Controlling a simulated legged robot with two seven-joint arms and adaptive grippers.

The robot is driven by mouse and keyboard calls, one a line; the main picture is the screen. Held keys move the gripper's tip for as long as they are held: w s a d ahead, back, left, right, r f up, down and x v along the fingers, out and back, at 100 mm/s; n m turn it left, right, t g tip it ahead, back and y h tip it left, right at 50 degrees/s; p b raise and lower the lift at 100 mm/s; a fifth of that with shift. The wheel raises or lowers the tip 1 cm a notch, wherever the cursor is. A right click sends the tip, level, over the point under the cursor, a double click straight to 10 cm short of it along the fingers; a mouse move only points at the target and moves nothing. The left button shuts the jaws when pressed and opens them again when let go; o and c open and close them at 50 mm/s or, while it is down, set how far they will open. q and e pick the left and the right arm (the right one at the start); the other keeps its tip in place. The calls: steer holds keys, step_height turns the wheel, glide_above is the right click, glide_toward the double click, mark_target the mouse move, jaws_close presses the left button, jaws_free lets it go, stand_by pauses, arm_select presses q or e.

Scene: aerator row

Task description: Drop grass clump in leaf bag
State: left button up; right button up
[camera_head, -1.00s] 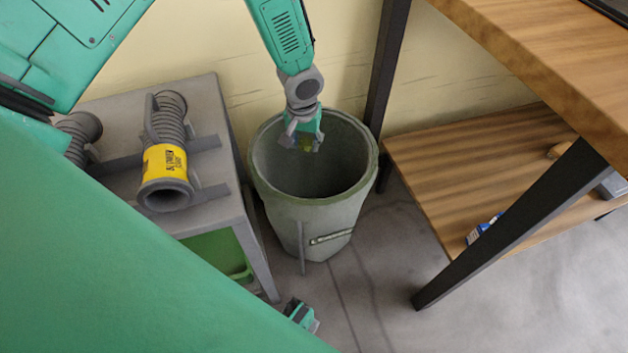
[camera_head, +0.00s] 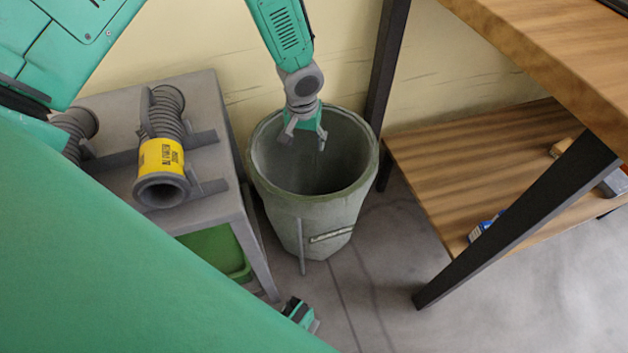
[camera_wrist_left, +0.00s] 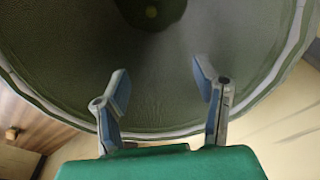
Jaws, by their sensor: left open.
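The leaf bag (camera_head: 312,215) is a grey-green, round, open-topped container standing upright on the floor. My left gripper (camera_head: 304,142) hangs over its mouth, pointing down, near the back rim. In the left wrist view the two fingers of this gripper (camera_wrist_left: 160,84) are spread apart with nothing between them. The clump cannot be made out in the head view. My right gripper is not clearly seen.
A grey stand (camera_head: 218,110) with ribbed hose pieces, one with a yellow label (camera_head: 161,157), stands left of the bag, with a green bin (camera_head: 218,252) beneath. A wooden shelf unit (camera_head: 470,165) with dark legs stands right.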

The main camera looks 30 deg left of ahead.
arm_select(q)
step_height(320, 180, up, 11)
steer(key=s, duration=0.1)
steer(key=shift+d, duration=0.25)
steer(key=shift+s, duration=0.15)
